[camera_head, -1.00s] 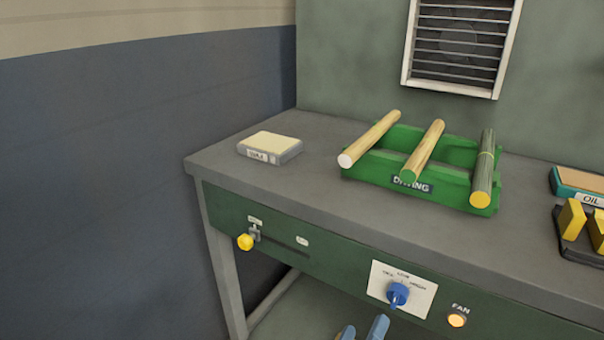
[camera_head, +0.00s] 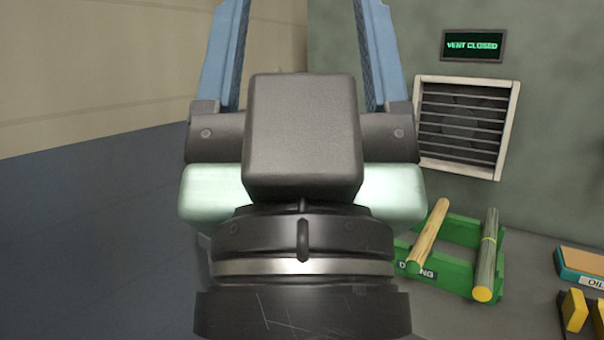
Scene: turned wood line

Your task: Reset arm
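My gripper (camera_head: 302,40) fills the middle of the head view, raised close to the camera and pointing up. Its two blue fingers stand wide apart, with nothing visible between them; their tips run past the top edge of the picture. The gripper body and wrist hide the left part of the workbench. No part of the gripper touches anything that I can see.
A green drying rack (camera_head: 458,279) holds two visible rods on the grey bench (camera_head: 525,318). An oil pad (camera_head: 582,266) and a dark holder with yellow blocks (camera_head: 575,310) are at right. On the wall are a louvred vent (camera_head: 463,125) and a "VENT CLOSED" display (camera_head: 472,45).

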